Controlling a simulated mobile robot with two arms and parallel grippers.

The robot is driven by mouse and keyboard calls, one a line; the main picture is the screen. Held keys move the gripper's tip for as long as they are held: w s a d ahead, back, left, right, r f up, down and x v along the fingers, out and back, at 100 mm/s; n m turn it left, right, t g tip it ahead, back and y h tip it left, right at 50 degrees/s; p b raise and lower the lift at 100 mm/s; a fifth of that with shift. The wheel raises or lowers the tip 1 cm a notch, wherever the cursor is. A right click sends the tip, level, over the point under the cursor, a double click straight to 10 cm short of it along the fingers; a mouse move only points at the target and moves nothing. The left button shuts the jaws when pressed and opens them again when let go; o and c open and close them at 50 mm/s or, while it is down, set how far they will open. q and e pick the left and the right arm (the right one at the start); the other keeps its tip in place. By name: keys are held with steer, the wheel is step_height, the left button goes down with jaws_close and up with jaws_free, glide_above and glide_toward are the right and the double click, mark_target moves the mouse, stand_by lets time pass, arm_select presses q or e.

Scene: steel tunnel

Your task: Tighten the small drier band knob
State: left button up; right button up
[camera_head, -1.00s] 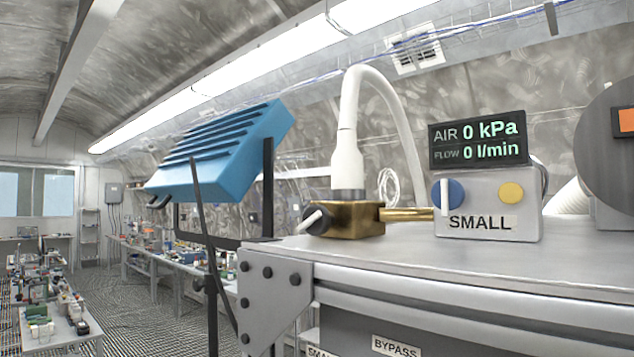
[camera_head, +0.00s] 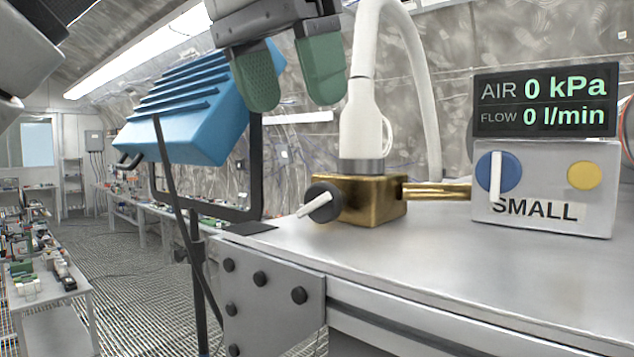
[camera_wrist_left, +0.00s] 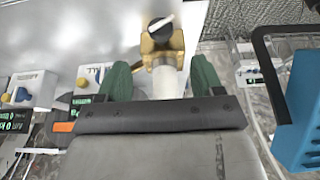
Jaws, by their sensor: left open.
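A brass block (camera_head: 372,198) sits on the steel bench top, with a black round knob (camera_head: 322,202) with a white bar on its left face. The block (camera_wrist_left: 163,44) and the knob (camera_wrist_left: 160,28) also show in the left wrist view. A white hose (camera_head: 362,120) rises from the block. A grey box labelled SMALL (camera_head: 545,215) stands to the right, with a blue knob (camera_head: 498,172) and a yellow button (camera_head: 584,176). My left gripper (camera_head: 292,100), with green fingers, is open and empty, above and left of the block, apart from the knob. My right gripper is not in view.
A blue ribbed unit (camera_head: 190,105) on a dark stand is left of the bench. A display (camera_head: 545,102) above the box reads 0 kPa and 0 l/min. A bolted plate (camera_head: 265,300) marks the bench corner. Cluttered tables (camera_head: 40,280) line the left. The front bench top is clear.

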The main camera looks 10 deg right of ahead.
mark_target(320, 183)
arm_select(q)
steer(key=x, duration=0.8)
steer(key=shift+w+d+f, duration=0.2)
steer(key=shift+f, duration=0.1)
steer(key=shift+x, duration=0.75)
steer(key=shift+s, duration=0.1)
steer(key=shift+c, duration=0.3)
steer(key=c, duration=0.8)
steer(key=shift+t, duration=0.3)
steer(key=shift+c, duration=0.2)
steer(key=shift+t+y, duration=0.3)
